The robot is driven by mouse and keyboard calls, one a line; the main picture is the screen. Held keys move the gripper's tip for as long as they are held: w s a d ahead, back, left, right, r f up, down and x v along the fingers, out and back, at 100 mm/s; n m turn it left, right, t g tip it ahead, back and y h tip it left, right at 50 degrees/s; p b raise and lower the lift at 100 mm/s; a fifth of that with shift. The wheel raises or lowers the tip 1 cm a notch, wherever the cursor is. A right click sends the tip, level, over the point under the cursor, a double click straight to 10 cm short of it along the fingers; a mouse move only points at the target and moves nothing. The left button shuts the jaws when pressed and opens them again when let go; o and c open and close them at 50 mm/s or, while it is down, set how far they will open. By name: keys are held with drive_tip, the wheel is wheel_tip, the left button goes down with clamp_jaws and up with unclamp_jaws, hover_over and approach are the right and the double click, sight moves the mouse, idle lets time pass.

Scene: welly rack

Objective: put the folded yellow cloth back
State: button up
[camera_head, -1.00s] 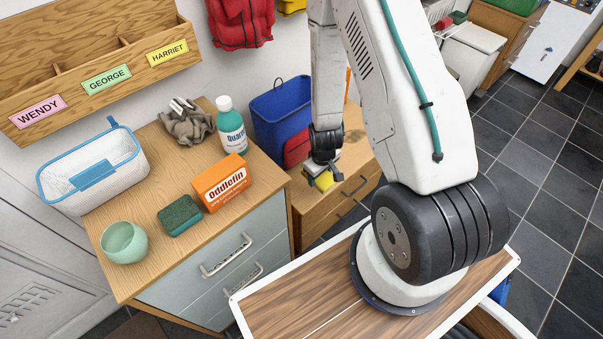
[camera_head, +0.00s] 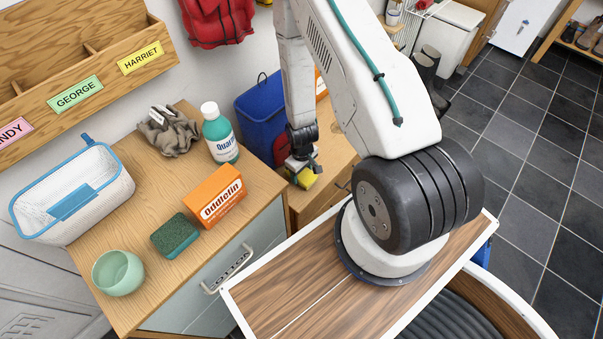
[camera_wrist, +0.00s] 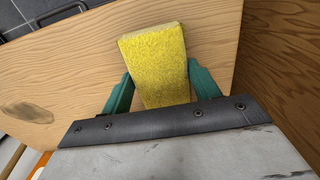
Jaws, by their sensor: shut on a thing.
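The folded yellow cloth (camera_head: 305,180) is in my gripper (camera_head: 302,165), beside the low wooden cabinet near the blue tub. In the wrist view the cloth (camera_wrist: 158,62) sits between the two green fingers of my gripper (camera_wrist: 158,88), which press on its sides. Its far end sticks out past the fingertips. A wooden surface lies below it in that view, with a dark oval stain on the left. I cannot tell how high the cloth is above that surface.
The worktop (camera_head: 190,265) holds a white-and-blue basket (camera_head: 110,190), green bowl (camera_head: 118,273), green sponge (camera_head: 175,236), orange Oddlefin box (camera_head: 220,197), bottle (camera_head: 220,135) and grey gloves (camera_head: 170,133). A blue tub (camera_head: 262,112) stands behind my gripper. The tiled floor (camera_head: 545,190) at right is open.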

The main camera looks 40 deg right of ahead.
drive_tip(key=shift+f, duration=0.65)
drive_tip(key=o, duration=0.9)
